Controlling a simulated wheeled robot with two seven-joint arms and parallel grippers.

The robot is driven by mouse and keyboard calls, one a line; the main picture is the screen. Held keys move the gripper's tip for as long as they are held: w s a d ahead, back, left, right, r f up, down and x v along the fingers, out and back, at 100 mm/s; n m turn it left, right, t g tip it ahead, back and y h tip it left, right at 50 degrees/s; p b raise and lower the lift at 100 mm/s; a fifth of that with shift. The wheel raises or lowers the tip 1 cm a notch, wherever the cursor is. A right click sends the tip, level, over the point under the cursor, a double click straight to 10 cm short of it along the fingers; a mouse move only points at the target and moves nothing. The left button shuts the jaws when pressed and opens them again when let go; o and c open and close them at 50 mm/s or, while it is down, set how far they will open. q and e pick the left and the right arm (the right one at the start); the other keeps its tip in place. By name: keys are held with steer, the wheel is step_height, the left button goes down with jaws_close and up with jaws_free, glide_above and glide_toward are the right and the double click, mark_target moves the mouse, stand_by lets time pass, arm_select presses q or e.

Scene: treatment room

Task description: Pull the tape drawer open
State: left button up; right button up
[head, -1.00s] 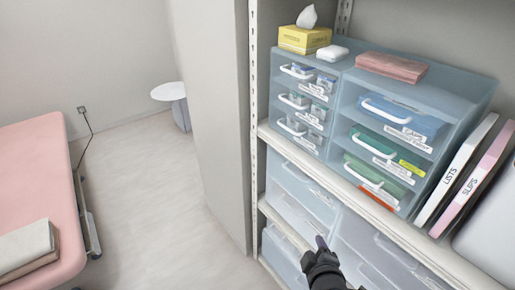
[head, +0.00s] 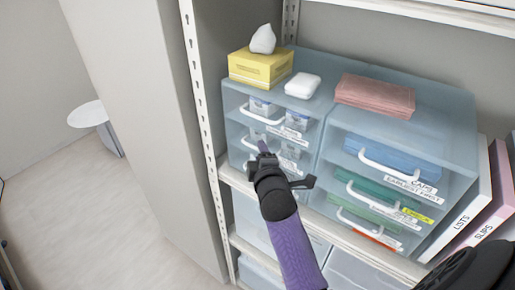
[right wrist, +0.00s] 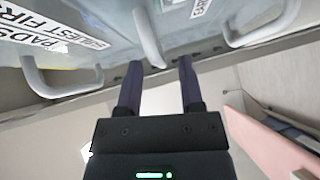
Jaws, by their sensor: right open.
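The left column of the clear blue drawer unit (head: 232,135) holds small boxes behind white handles. Its top drawer handle (head: 262,118) shows in the head view. My right gripper (head: 264,150) is in front of the lower drawers of this column and hides part of them. In the right wrist view my gripper (right wrist: 158,68) is open and empty, with a white handle (right wrist: 148,38) just ahead of and between its fingertips. All visible drawers look shut. I cannot read which label says tape. My left gripper is not in view.
The right column has drawers with blue (head: 390,158) and green contents. A yellow tissue box (head: 260,70), a white packet (head: 303,85) and a pink folded stack (head: 375,95) lie on top. White and pink binders (head: 490,200) stand at right.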

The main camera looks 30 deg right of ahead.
steer(key=shift+x, duration=1.2)
jaws_close()
stand_by(0.5)
